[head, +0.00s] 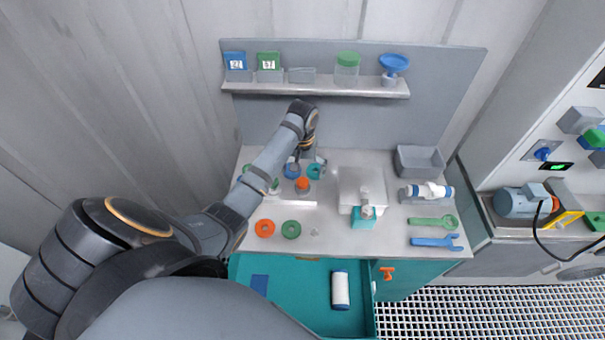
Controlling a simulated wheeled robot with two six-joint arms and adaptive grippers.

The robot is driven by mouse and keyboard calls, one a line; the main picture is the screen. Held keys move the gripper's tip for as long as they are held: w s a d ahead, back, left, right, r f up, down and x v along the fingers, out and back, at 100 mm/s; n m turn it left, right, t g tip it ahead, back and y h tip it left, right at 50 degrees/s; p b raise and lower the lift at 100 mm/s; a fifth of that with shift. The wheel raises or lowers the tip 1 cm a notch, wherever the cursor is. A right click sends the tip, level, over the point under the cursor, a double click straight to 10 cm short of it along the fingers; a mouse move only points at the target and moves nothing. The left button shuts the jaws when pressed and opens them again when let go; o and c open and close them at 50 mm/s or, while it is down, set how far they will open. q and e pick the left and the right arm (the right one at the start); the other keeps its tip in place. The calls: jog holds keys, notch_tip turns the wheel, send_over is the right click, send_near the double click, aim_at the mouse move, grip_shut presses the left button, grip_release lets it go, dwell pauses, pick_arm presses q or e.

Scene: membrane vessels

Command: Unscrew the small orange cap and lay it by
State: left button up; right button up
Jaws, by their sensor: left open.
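A small orange cap (302,184) sits upright on the worktop, apparently on top of a small vessel whose body is hard to make out. My left arm reaches in from the left across the worktop. My left gripper (308,156) points down behind the orange cap, close to a blue round piece (292,171) and a teal round piece (316,171). It is open and seems apart from the orange cap. The fingertips are small and partly merge with the pieces around them. My right gripper is not in view.
An orange ring (265,228) and a green ring (291,229) lie at the front left. A pale block (362,186), a grey bin (419,161), and green (432,221) and blue (434,241) wrenches occupy the right. Below, an open teal drawer (305,290) holds a white cylinder (340,289).

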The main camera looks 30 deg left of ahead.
aim_at(303, 182)
pick_arm(q)
jog(key=m+b, duration=0.2)
jog(key=shift+f+b, duration=0.3)
jog(key=shift+f, duration=0.1)
jog(key=shift+s+f+p, duration=0.1)
jog(key=shift+f+p, duration=0.25)
jog(key=shift+f, duration=1.3)
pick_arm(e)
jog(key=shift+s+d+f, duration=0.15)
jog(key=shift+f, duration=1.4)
